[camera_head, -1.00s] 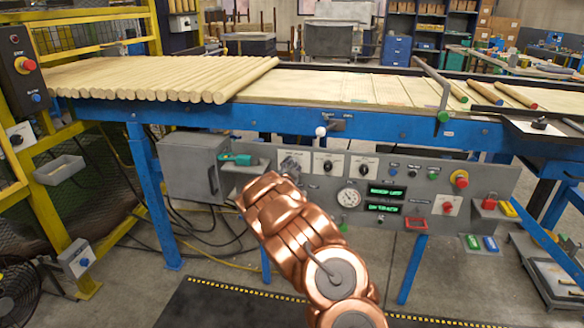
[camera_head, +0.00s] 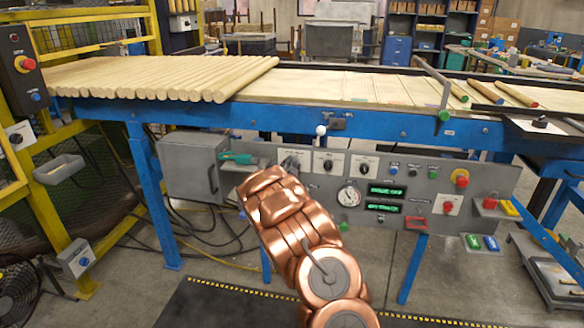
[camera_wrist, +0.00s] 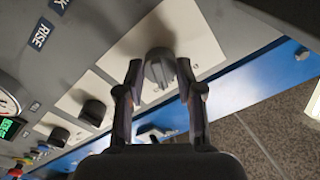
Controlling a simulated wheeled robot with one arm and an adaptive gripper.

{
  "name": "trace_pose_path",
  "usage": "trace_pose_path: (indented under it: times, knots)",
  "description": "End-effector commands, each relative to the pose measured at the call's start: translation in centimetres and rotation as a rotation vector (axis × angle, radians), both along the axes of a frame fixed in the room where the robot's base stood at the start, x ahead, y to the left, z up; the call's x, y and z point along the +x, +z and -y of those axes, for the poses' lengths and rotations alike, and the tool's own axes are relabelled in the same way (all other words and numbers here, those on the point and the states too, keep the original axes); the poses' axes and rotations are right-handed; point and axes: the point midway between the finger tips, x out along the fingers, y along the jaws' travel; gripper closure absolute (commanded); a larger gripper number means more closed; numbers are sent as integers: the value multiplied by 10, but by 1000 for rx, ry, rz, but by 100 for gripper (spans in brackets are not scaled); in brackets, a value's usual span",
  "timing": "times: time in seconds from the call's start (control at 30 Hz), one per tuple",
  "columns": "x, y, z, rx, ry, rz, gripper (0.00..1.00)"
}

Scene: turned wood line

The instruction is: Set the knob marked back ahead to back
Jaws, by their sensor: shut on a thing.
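A grey knob (camera_wrist: 158,70) stands on a pale plate in the wrist view. My gripper (camera_wrist: 159,78) has one finger on each side of it, shut on it. Its plate's marking cannot be read here, so I cannot confirm the words back and ahead or the setting. In the head view my copper arm covers most of the gripper and the area around this knob, at the left end of a row of knobs on the grey control panel (camera_head: 400,222).
Two black knobs, one (camera_wrist: 93,111) nearer and one (camera_wrist: 59,136) farther, sit beside the held knob. The panel also carries a round gauge (camera_head: 349,196), green displays (camera_head: 386,191) and a red button (camera_head: 461,178). A blue conveyor frame (camera_head: 400,125) runs above.

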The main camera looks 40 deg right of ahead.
Motion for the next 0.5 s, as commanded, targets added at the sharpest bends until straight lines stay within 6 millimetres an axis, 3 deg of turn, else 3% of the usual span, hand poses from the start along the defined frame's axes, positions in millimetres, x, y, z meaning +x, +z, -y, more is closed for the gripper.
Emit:
trace_pose_path:
  times: [0.5]
  knots:
    - [1,0,-1,-144,3,-214,98]
